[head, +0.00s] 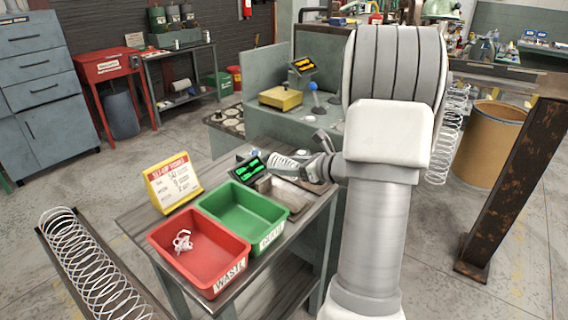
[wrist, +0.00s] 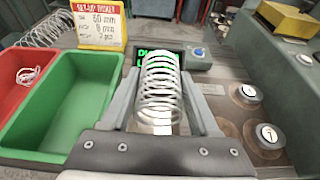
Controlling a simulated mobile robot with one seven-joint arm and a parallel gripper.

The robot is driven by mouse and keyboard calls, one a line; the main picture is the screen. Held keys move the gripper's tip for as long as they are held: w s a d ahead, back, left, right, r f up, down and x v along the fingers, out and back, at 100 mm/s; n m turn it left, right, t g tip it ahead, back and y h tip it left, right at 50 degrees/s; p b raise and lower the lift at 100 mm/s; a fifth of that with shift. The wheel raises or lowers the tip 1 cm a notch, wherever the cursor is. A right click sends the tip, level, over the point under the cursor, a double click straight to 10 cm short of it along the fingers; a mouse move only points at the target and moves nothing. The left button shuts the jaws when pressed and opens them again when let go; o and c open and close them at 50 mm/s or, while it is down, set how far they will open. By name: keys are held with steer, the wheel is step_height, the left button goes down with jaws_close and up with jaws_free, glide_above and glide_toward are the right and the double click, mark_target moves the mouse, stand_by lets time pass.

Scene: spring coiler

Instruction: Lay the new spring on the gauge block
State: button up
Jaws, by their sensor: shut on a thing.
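My gripper (head: 312,166) is over the right end of the bench and is shut on a coiled wire spring (head: 283,161). In the wrist view the spring (wrist: 159,95) lies lengthwise between the two fingers, pointing away from me. A pale metal block (head: 287,193), which looks like the gauge block, sits on the bench just below and in front of the spring. In the wrist view the spring and fingers hide most of what lies beneath. I cannot tell whether the spring touches the block. A small display with green characters (head: 251,168) stands behind it.
A green bin (head: 268,238) and a red WASTE bin (head: 160,247) holding a tangled white spring stand left of the block. A yellow set-up ticket (head: 172,183) stands behind them.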

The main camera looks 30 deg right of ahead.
step_height(320, 180, down, 8)
steer(key=b, duration=0.5)
steer(key=shift+r, duration=0.2)
steer(key=o, duration=1.5)
steer(key=shift+c, duration=0.2)
steer(key=shift+s+r, duration=0.1)
steer(key=p+v, duration=0.2)
steer(key=v, duration=1.5)
steer(key=shift+r, duration=0.1)
